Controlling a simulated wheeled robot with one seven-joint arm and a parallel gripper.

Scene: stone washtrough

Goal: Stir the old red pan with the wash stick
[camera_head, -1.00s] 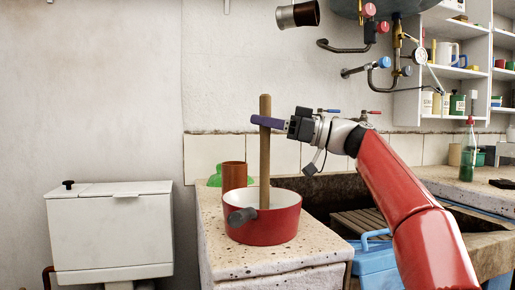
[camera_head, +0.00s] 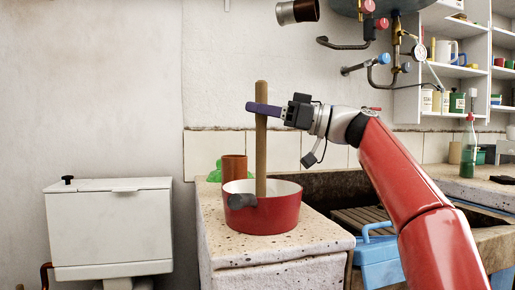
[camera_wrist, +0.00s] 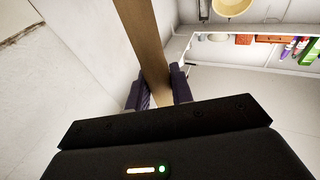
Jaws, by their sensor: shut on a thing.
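The wash stick (camera_head: 261,150) is a long brown wooden rod. In the wrist view, the stick (camera_wrist: 148,40) runs between the dark fingers of my gripper (camera_wrist: 158,88).
The pan sits on a speckled stone ledge (camera_head: 275,270). A terracotta cup (camera_head: 234,168) and a green object (camera_head: 214,174) stand just behind it. The stone trough (camera_head: 330,187) and a blue container (camera_head: 378,265) lie to the right. Taps (camera_head: 383,62) hang above.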

